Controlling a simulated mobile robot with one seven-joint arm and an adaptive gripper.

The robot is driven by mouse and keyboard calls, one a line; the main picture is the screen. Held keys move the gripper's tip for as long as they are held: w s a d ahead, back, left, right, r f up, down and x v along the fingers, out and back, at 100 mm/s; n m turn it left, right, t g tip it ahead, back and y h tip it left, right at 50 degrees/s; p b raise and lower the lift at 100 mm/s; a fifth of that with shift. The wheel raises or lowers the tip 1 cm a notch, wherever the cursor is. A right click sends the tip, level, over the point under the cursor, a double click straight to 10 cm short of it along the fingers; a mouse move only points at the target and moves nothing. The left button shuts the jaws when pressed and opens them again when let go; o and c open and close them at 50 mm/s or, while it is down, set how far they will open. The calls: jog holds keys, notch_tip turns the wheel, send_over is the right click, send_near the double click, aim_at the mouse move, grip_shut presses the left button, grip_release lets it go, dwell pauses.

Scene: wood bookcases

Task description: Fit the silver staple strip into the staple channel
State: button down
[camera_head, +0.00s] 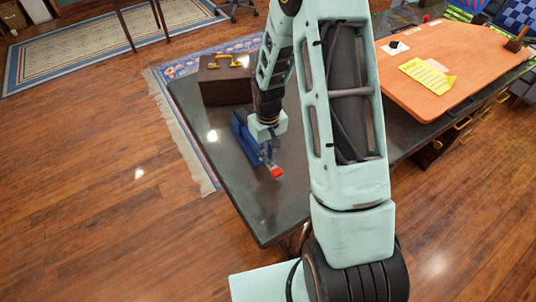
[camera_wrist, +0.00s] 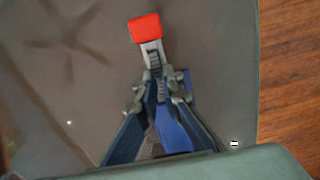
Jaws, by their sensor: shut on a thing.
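The blue stapler (camera_head: 241,131) lies on the dark table with its red end (camera_head: 276,172) toward the table's near side. In the wrist view, the red end (camera_wrist: 146,28) is beyond my fingertips, and blue body (camera_wrist: 174,132) shows below, partly behind my fingers. A light silver-grey piece (camera_wrist: 151,47) runs from the red end back toward the fingertips. My gripper (camera_wrist: 157,75) points down over the stapler, its fingers nearly together on something narrow, taken to be the silver staple strip. The strip and the staple channel cannot be clearly told apart; the fingers hide the contact.
A brown briefcase (camera_head: 224,82) with a yellow handle stands on the dark table (camera_head: 205,122) behind the stapler. An orange-topped desk (camera_head: 447,62) with a yellow paper (camera_head: 428,75) is at right. The table's near left part is clear.

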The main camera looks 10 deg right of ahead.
jog(key=shift+s+f+b, duration=0.35)
jog(key=shift+s+f, duration=0.1)
jog(key=shift+f, duration=0.2)
jog(key=c, duration=2.2)
grip_release()
jog(key=shift+o, duration=0.5)
jog(key=shift+f, duration=0.15)
jog(key=shift+w, duration=0.15)
jog(key=shift+r, duration=0.2)
jog(key=shift+w+r+p, duration=0.15)
jog(key=shift+r+p, duration=0.45)
jog(key=shift+p, duration=0.1)
notch_tip(320, 180, up, 12)
jog(key=shift+b, duration=0.3)
jog(key=shift+w, duration=0.1)
